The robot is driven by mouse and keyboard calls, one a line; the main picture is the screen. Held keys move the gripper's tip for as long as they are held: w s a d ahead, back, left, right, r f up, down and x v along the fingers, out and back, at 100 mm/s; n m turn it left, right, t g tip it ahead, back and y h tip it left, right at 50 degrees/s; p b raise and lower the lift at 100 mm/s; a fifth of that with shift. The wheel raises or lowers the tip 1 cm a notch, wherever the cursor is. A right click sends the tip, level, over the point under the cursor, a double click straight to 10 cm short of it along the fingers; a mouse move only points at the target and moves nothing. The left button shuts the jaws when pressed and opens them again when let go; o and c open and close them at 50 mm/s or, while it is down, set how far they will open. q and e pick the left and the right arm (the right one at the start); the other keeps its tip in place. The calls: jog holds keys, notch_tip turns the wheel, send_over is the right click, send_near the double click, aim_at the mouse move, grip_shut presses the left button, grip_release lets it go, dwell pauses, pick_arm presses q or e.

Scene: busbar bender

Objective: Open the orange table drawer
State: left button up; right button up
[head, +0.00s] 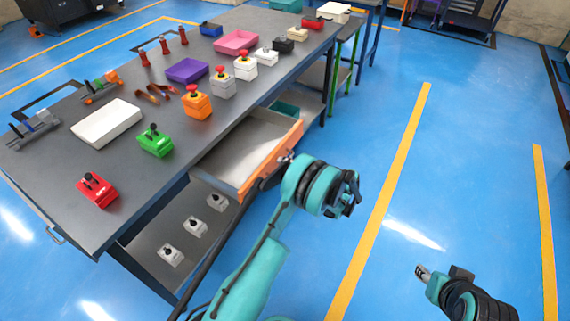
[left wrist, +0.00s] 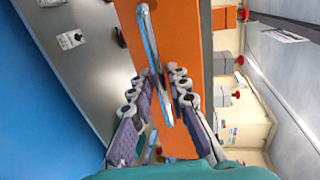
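The orange-fronted drawer (head: 270,160) under the table is pulled out, and its pale, empty-looking inside shows. In the left wrist view the orange drawer front (left wrist: 187,30) fills the middle, with a metal bar handle (left wrist: 147,30) across it. My left gripper (head: 285,159) is at the handle.
The grey table (head: 58,168) carries control boxes, a white tray (head: 106,122), a purple tray (head: 187,70) and a pink tray (head: 237,41). Several small grey boxes stand on the lower shelf (head: 150,250). The blue floor (head: 400,190) to the right is clear.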

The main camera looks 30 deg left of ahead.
pick_arm(q)
jog(key=v, duration=1.2)
dwell(0.4)
jog(key=s+a+r+m+t+h, duration=0.1)
jog(key=s+a+r+h, duration=0.1)
jog(key=s+r+h, duration=0.3)
jog(key=s+a+r+m+t+h, duration=0.1)
jog(key=s+a+r+h, duration=0.1)
jog(key=r, duration=0.5)
jog(key=s+d+n+t+h, duration=0.1)
jog(key=s+d+t+h, duration=0.1)
jog(key=s, duration=0.8)
jog(key=s+d+r+n+t+h, duration=0.1)
jog(key=s+d+h, duration=0.3)
jog(key=s, duration=0.6)
jog(key=t+h, duration=0.1)
jog(key=h, duration=0.1)
jog(key=shift+s+d+r+n+h, duration=0.25)
jog(key=shift+d+r+n+h, duration=0.05)
jog(key=shift+n, duration=0.1)
